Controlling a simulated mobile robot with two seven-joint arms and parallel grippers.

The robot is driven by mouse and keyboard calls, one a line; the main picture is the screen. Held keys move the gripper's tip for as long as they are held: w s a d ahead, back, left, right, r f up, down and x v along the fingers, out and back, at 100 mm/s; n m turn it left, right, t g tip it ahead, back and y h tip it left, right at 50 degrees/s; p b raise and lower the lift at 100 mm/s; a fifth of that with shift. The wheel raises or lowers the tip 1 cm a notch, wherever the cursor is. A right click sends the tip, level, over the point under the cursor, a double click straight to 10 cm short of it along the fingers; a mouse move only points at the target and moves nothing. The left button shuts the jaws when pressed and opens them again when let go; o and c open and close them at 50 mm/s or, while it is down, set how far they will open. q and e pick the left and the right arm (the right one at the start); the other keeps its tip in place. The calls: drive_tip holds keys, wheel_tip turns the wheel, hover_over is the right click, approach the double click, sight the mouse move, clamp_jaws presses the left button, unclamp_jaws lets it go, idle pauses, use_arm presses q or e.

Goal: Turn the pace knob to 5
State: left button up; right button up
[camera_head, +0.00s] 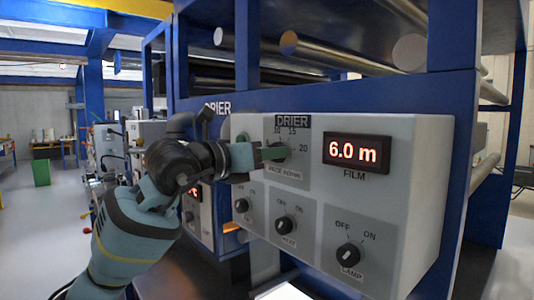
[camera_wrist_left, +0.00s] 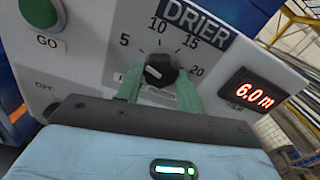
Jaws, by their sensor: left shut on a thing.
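The pace knob (camera_wrist_left: 160,71) is black and round, on the grey drier panel (camera_wrist_left: 90,50), with 5, 10, 15 and 20 around it. A white mark shows on the left part of its face; I cannot tell exactly which number it points at. My left gripper (camera_wrist_left: 159,89) is shut on the knob, one green finger on each side. In the head view my left gripper (camera_head: 272,153) reaches the knob from the left and hides part of the dial, including the 5. My right gripper is not in view.
A red display (camera_head: 357,152) reads 6.0 m to the right of the knob. Three more knobs sit lower, one of them the lamp knob (camera_head: 348,256). A green GO button (camera_wrist_left: 39,12) is at the upper left in the wrist view. Metal rollers (camera_head: 335,55) run above the panel.

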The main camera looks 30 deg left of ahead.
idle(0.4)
use_arm(q)
drive_tip(key=o, duration=1)
drive_tip(key=shift+s, duration=0.1)
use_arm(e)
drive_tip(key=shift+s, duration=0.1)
use_arm(q)
drive_tip(key=b+v, duration=0.1)
drive_tip(key=v, duration=0.6)
drive_tip(key=shift+s+a, duration=0.15)
drive_tip(key=shift+s, duration=0.15)
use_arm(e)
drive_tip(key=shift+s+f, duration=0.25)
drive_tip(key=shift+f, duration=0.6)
